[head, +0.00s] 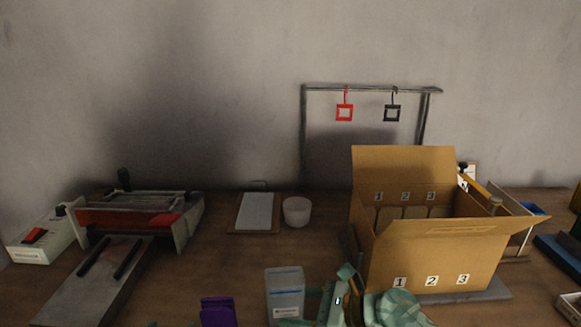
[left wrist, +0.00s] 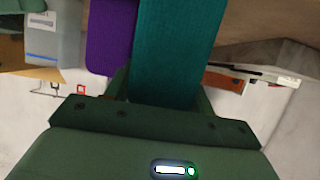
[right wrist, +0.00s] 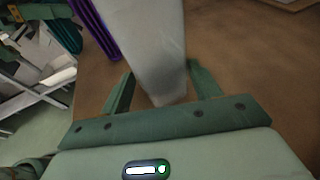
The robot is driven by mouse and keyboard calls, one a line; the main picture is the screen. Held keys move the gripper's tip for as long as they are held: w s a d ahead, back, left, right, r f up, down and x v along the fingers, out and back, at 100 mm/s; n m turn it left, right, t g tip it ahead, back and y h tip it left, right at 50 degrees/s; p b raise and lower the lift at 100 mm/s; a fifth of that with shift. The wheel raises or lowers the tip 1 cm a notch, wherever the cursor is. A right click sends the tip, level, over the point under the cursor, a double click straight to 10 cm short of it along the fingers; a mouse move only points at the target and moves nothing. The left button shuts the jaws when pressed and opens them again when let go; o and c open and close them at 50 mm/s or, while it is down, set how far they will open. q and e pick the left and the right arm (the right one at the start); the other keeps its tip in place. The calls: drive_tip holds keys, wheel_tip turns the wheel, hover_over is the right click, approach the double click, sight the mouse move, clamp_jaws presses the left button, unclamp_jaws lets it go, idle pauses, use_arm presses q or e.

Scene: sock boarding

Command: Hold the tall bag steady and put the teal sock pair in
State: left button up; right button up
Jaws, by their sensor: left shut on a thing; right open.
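The tall bag (head: 285,292) is a translucent grey-blue bag with a white label, upright near the front middle of the table. My right gripper (head: 314,302) is at its right side. In the right wrist view the bag (right wrist: 152,45) stands between the spread fingers of the open right gripper (right wrist: 160,78); contact is unclear. My left gripper (left wrist: 162,92) is shut on the teal sock pair (left wrist: 175,48), which hangs out beyond the fingers. In the left wrist view the bag (left wrist: 58,40) is apart from the socks. The left gripper is hardly visible in the head view.
A purple item (head: 217,312) stands left of the bag. An open numbered cardboard box (head: 440,262) is right of my right arm. A sealer-like machine (head: 135,218) is at left. A rack (head: 304,130) holds tags.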

drive_tip(key=shift+w+a+f, duration=0.1)
drive_tip(key=shift+a, duration=0.15)
drive_tip(key=c, duration=0.7)
drive_tip(key=shift+o, duration=0.2)
use_arm(q)
drive_tip(key=w+a+r, duration=0.1)
drive_tip(key=w+r, duration=0.9)
drive_tip(key=r, duration=0.2)
drive_tip(key=w+d+r+m+h, duration=0.1)
drive_tip(key=d+h, duration=0.1)
drive_tip(key=d, duration=0.8)
drive_tip(key=w+d+r+m+h, duration=0.2)
drive_tip(key=d, duration=0.8)
drive_tip(key=shift+w+m+t+h, duration=0.3)
drive_tip(key=shift+h, duration=0.1)
